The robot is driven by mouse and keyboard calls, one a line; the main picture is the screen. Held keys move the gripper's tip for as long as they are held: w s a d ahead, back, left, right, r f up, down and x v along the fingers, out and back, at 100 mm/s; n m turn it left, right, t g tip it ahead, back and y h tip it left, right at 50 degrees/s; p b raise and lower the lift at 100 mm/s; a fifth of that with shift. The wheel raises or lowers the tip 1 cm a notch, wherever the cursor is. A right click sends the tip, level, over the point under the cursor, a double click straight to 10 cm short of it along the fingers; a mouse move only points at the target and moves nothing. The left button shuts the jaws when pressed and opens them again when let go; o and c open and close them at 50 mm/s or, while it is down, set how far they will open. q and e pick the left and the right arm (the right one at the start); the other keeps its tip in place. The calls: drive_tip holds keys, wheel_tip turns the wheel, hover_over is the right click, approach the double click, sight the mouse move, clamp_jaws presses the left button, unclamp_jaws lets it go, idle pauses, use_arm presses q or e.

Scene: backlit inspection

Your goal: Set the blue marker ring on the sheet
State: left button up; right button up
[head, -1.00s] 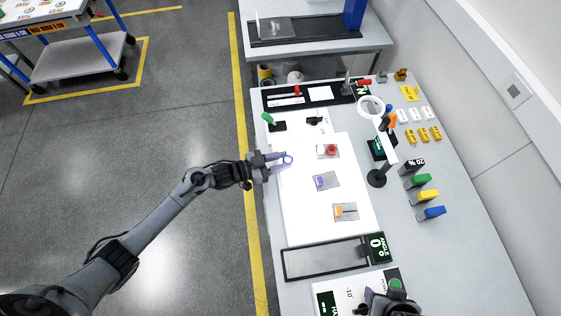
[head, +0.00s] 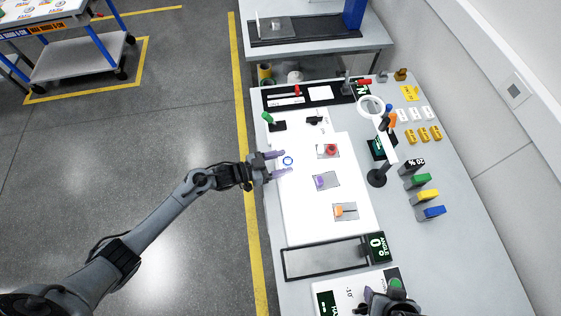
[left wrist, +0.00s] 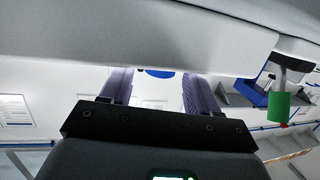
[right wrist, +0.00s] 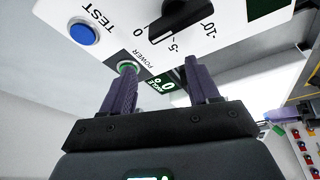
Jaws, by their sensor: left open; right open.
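In the left wrist view a blue shape, likely the ring (left wrist: 160,73), shows between the spread fingers (left wrist: 158,88). My right gripper (right wrist: 160,85) is open and empty in the right wrist view, before a panel with a blue TEST button and a dial. In the head view it is mostly cut off at the bottom edge.
Red (head: 331,150), purple (head: 321,181) and orange (head: 339,211) pieces on grey plates lie on the sheet. A magnifier stand (head: 377,178) stands to its right. A black-framed panel (head: 325,259) lies below. Colored blocks line the table's right side.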

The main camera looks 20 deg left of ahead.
use_arm(q)
drive_tip(key=v, duration=1)
drive_tip(key=s+d+n+y, duration=0.1)
drive_tip(key=y, duration=0.1)
drive_tip(key=s+d+f+n+y, duration=0.1)
drive_tip(key=y, duration=0.2)
drive_tip(key=s+d+n+y, duration=0.1)
drive_tip(key=s+y, duration=0.1)
drive_tip(key=shift+s+d+f+y, duration=0.1)
drive_tip(key=shift+d+f+y, duration=0.05)
drive_tip(key=shift+d+y, duration=0.2)
drive_tip(key=shift+o, duration=0.5)
drive_tip(key=s+a+r+n+g+y, duration=0.1)
drive_tip(key=s+r+n+g+y, duration=0.1)
drive_tip(key=s, duration=0.6)
drive_tip(key=s+a+r+n+g+y, duration=0.1)
drive_tip(key=s+r+n+g+y, duration=0.1)
drive_tip(key=s+g, duration=0.3)
drive_tip(key=s, duration=0.3)
drive_tip(key=shift+r, duration=0.15)
